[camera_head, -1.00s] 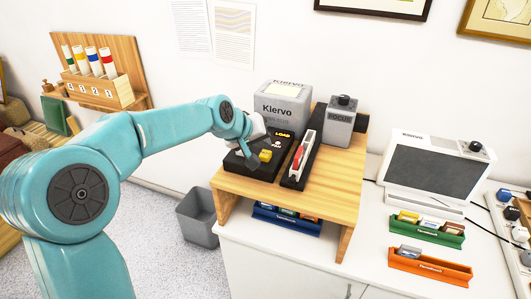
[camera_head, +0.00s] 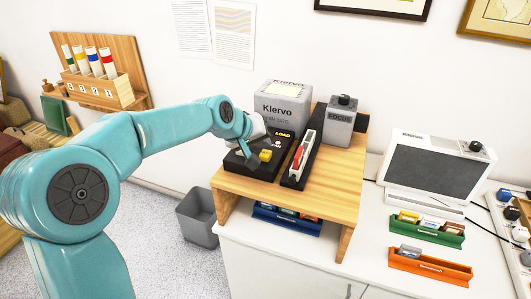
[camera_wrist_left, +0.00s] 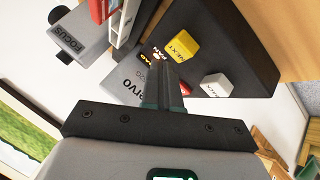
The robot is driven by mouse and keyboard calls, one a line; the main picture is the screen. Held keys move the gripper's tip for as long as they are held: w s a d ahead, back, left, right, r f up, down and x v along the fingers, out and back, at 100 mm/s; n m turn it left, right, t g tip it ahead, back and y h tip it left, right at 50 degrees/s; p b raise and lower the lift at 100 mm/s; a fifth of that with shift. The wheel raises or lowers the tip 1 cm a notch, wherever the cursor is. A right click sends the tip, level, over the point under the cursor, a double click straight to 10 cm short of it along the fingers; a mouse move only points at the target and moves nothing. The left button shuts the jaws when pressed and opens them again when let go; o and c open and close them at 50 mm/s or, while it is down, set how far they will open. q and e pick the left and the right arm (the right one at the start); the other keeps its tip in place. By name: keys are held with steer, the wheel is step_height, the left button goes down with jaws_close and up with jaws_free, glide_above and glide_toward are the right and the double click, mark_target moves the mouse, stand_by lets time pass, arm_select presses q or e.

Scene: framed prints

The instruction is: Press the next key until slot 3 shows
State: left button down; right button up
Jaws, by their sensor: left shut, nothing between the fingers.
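The yellow NEXT key (camera_head: 265,155) stands on a black control box (camera_head: 238,160) on the wooden stand, and its lettering shows in the left wrist view (camera_wrist_left: 182,47). A white key (camera_wrist_left: 215,85) is beside it. My left gripper (camera_head: 253,161) is shut and empty, with its fingertips close to the yellow key on its left side in the head view. In the left wrist view the fingertips (camera_wrist_left: 168,68) show below the key; I cannot tell whether they touch it. No slot number is readable. My right gripper is not in view.
A grey Klervo projector (camera_head: 283,106) stands behind the box. A slide tray (camera_head: 300,160) and a grey FOCUS unit (camera_head: 342,122) stand to the right. A white viewer with a dark screen (camera_head: 425,172) and green (camera_head: 428,233) and orange (camera_head: 430,268) slide holders are on the white counter.

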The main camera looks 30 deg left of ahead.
mark_target(262, 154)
arm_select(q)
steer(key=shift+f, duration=0.4)
steer(key=shift+f+b, duration=0.9)
steer(key=shift+b, duration=0.1)
stand_by(0.6)
steer(key=shift+r, duration=0.15)
steer(key=shift+r+p, duration=1.05)
steer(key=shift+r, duration=0.15)
step_height(262, 154, up, 5)
steer(key=p, duration=0.4)
stand_by(0.7)
